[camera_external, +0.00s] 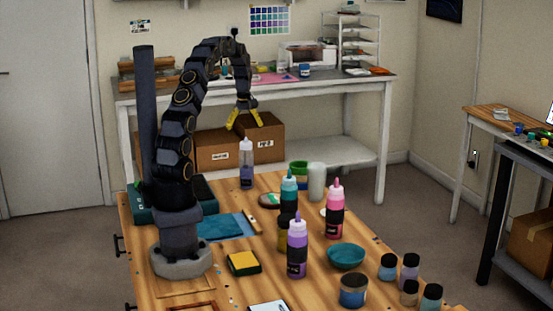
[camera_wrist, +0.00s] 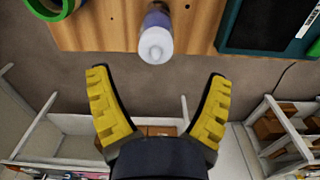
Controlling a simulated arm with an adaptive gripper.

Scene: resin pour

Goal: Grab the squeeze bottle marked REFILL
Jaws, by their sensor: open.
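A clear squeeze bottle (camera_external: 247,165), part-filled with violet liquid, stands upright at the table's far edge. Three other squeeze bottles stand nearer: teal (camera_external: 289,197), pink (camera_external: 335,215) and purple (camera_external: 297,250). Their labels are too small to read, so I cannot tell which is marked REFILL. My gripper (camera_external: 245,123) is open and empty, with yellow fingers pointing down above the clear bottle. In the wrist view the gripper (camera_wrist: 157,75) shows its fingers spread wide, and the clear bottle's pale top (camera_wrist: 156,42) lies just beyond the fingertips, roughly centred between them and not touching.
The wooden table (camera_external: 215,288) also holds a teal bowl (camera_external: 346,257), a green ring-like container (camera_external: 299,174), a white cylinder (camera_external: 317,182), a yellow sponge-like block (camera_external: 243,263) and several small jars at front right. A white bench (camera_external: 350,93) stands behind.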

